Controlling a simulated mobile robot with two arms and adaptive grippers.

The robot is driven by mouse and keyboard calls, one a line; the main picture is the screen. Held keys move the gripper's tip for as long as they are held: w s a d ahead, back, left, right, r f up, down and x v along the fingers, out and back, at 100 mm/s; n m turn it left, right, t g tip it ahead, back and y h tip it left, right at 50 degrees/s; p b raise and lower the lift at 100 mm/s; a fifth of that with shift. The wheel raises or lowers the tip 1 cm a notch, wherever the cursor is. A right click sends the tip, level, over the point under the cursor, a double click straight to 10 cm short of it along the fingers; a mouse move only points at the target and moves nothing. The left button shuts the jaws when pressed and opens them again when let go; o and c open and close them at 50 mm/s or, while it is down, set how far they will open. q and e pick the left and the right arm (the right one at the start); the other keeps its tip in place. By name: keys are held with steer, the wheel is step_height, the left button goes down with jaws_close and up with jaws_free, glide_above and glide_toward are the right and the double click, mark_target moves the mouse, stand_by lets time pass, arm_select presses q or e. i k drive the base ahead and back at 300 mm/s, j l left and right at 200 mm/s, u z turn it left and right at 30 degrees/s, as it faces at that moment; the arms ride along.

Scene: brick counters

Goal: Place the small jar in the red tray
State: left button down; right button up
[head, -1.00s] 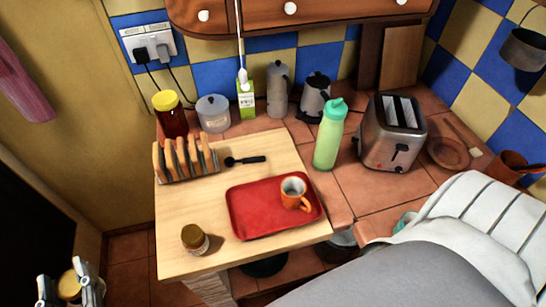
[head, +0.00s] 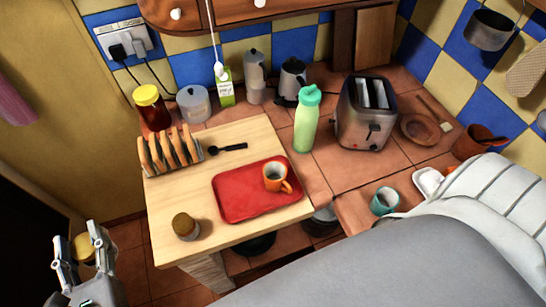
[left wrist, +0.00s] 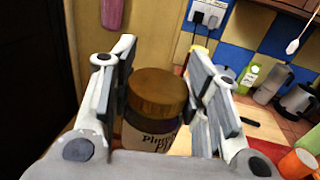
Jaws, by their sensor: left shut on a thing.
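My left gripper (head: 78,240) is at the lower left of the head view, left of the wooden board and apart from it. It is shut on a jar with a brownish-gold lid (head: 82,247). In the left wrist view this jar (left wrist: 155,110) stands upright between the fingers, with a pale, partly hidden label. Another small jar with a brown lid (head: 186,226) stands on the board's front left corner. The red tray (head: 237,200) lies on the board, with an orange mug (head: 275,177) at its right side. My right gripper is not in view.
A toast rack (head: 170,152) and a dark spoon (head: 228,148) lie on the wooden board (head: 165,200). A green bottle (head: 306,122) and a toaster (head: 366,115) stand behind and to the right. A teal cup (head: 385,201) is at right. The tray's left part is clear.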

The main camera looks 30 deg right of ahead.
mark_target(237, 196)
steer(key=z, duration=0.95)
steer(key=k+z, duration=0.1)
steer(key=z, duration=0.4)
steer(key=l+z, duration=0.1)
steer(key=z, duration=0.85)
steer(key=l+z, duration=0.1)
steer(key=z, duration=1.35)
steer(key=l+u, duration=0.1)
steer(key=u, duration=0.4)
steer(key=l+u, duration=0.1)
steer(key=u, duration=0.4)
steer(key=l+u, duration=0.1)
steer(key=u, duration=0.4)
steer(key=l+u, duration=0.1)
steer(key=u, duration=0.4)
steer(key=l+u, duration=0.1)
steer(key=u, duration=0.35)
